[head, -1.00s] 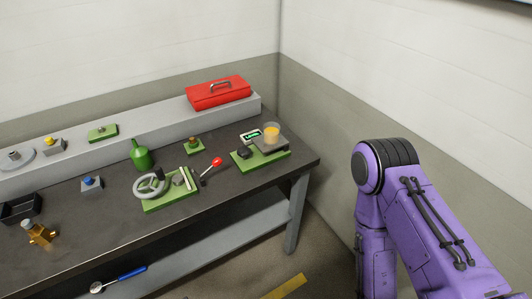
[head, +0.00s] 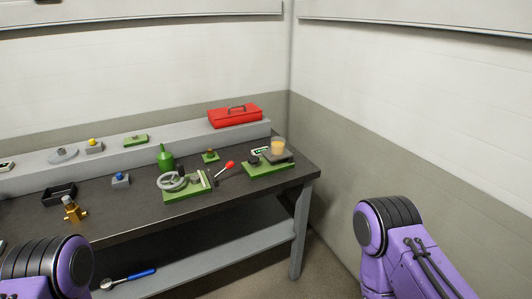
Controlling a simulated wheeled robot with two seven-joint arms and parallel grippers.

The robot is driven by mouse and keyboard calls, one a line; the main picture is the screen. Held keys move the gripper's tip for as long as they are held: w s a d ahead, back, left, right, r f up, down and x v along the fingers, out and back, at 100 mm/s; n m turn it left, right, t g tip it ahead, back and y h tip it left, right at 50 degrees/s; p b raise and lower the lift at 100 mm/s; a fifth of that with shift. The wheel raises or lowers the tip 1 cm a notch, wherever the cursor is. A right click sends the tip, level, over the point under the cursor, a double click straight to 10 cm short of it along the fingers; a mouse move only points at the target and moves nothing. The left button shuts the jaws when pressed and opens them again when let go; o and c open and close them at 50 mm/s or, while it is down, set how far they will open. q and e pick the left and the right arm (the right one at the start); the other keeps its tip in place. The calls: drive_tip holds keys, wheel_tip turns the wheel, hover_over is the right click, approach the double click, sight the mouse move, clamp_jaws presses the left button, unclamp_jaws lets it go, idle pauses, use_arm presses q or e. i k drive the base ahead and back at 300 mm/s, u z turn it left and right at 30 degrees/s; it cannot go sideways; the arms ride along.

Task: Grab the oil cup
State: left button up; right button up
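A clear cup with yellow-orange oil (head: 278,146) stands upright on a dark plate on a green base (head: 268,170), at the right end of the workbench (head: 130,215). A small display (head: 259,152) with green light sits beside it. My purple left and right arms show at the bottom left and the right of the head view. Both arms are well short of the cup. Neither gripper is in view.
A handwheel (head: 172,181) and a red-knobbed lever (head: 229,165) are left of the cup. A green oil can (head: 165,158) stands farther left. A red toolbox (head: 235,117) is on the raised back shelf. The right wall is close to my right arm.

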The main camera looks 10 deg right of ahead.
sight(278, 146)
drive_tip(key=u, duration=0.85)
drive_tip(key=i, duration=0.95)
drive_tip(key=z, duration=0.45)
